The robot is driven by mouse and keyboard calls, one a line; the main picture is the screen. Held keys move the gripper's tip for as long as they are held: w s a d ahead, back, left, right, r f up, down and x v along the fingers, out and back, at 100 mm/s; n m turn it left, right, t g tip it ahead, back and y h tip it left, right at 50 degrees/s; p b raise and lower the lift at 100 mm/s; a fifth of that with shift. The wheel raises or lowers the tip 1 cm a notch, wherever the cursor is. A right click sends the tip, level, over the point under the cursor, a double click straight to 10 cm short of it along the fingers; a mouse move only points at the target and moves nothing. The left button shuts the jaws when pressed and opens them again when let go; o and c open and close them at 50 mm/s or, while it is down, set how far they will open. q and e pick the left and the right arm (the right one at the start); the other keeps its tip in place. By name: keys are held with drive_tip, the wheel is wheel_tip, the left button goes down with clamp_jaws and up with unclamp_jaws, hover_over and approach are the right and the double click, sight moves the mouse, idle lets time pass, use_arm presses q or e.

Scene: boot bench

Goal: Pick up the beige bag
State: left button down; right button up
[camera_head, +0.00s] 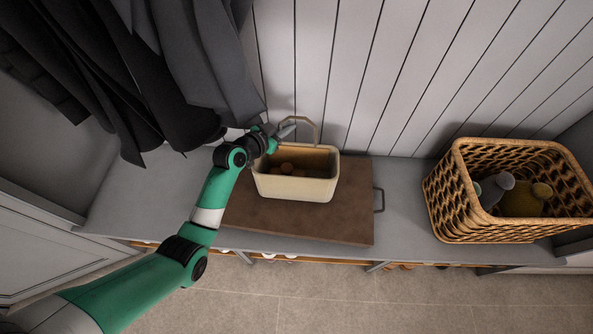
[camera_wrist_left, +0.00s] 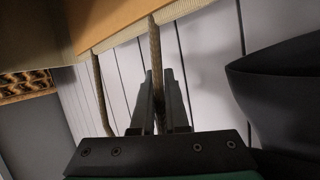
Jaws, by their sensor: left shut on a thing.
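The beige bag (camera_head: 295,188) sits upright on a brown board on the bench in the head view. It is open at the top, and brown round things show inside it. Its handle (camera_head: 314,124) stands up at the back. My left gripper (camera_head: 287,131) is at the back left of the bag, by the handle. In the left wrist view the left gripper (camera_wrist_left: 159,98) is shut on the bag's cord-like handle (camera_wrist_left: 156,50), and part of the bag (camera_wrist_left: 105,25) fills the upper left. My right gripper is not in view.
The brown board (camera_head: 345,222) has a metal handle at its right end. A wicker basket (camera_head: 450,215) with several things in it stands at the right. Dark coats (camera_head: 150,70) hang at the upper left. Bare grey bench (camera_head: 405,200) lies between board and basket.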

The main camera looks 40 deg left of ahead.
use_arm(q)
drive_tip(key=shift+r, duration=0.15)
drive_tip(key=s+d+r+p, duration=0.3)
drive_tip(key=d+r+p, duration=0.2)
drive_tip(key=d+r, duration=0.1)
drive_tip(key=s+d+r+p, duration=0.3)
drive_tip(key=d+r+p, duration=0.2)
drive_tip(key=d+r, duration=0.1)
drive_tip(key=shift+s+d+r, duration=0.2)
drive_tip(key=shift+s+r, duration=0.05)
drive_tip(key=shift+r, duration=0.15)
drive_tip(key=shift+d, duration=0.1)
idle(1.6)
